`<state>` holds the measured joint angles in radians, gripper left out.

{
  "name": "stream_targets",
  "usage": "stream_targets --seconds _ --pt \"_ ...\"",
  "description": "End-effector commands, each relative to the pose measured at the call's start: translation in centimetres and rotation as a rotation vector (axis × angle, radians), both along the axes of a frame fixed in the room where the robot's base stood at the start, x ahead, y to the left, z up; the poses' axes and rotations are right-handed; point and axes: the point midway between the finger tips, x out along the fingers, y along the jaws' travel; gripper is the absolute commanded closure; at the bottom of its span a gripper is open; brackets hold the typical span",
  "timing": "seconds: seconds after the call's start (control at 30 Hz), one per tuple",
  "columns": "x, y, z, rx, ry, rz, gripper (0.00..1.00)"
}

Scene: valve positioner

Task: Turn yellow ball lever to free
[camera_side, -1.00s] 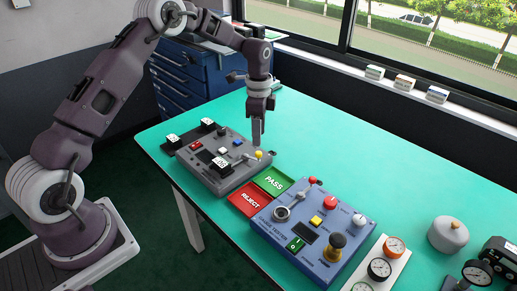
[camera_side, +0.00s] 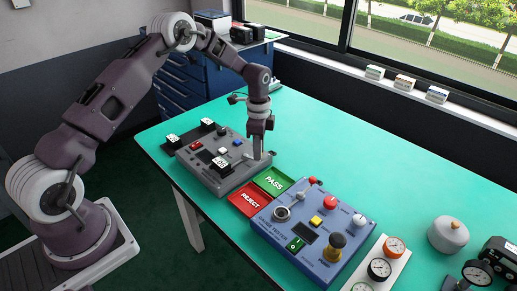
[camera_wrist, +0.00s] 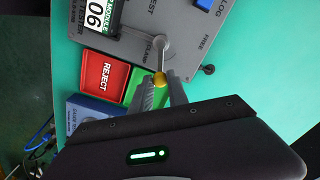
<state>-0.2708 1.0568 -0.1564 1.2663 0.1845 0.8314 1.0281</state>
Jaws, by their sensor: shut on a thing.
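The yellow ball (camera_wrist: 159,79) sits at the end of a grey lever (camera_wrist: 163,58) on the grey tester box (camera_side: 222,172). The lever points down from its round pivot in the wrist view. The printed word FREE (camera_wrist: 208,42) lies right of the pivot, and a label that seems to read CLAMP lies to its left. My gripper (camera_wrist: 162,84) is shut on the yellow ball, one ribbed finger on each side. In the side view my gripper (camera_side: 258,154) is down at the box's right corner, and its fingers hide the ball.
A red REJECT tray (camera_side: 250,200) and a green PASS tray (camera_side: 273,181) lie beside the box. A blue control box (camera_side: 315,220) with knobs stands beyond them. A dark knob (camera_wrist: 208,70) is close to my right finger.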

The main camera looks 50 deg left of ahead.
Motion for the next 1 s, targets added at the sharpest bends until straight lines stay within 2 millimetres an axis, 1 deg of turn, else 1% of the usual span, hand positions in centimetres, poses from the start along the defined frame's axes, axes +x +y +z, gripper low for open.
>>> stream_targets --seconds 0.17,0.37,0.57,1.0 --pt "0.1 0.1 0.0 0.001 -0.001 0.015 1.0" --pt "0.4 0.2 0.0 0.001 0.0 0.098 1.0" --pt "1.1 0.6 0.0 0.002 0.0 0.257 1.0" --pt "2.5 2.0 0.0 0.0 0.001 0.677 1.0"
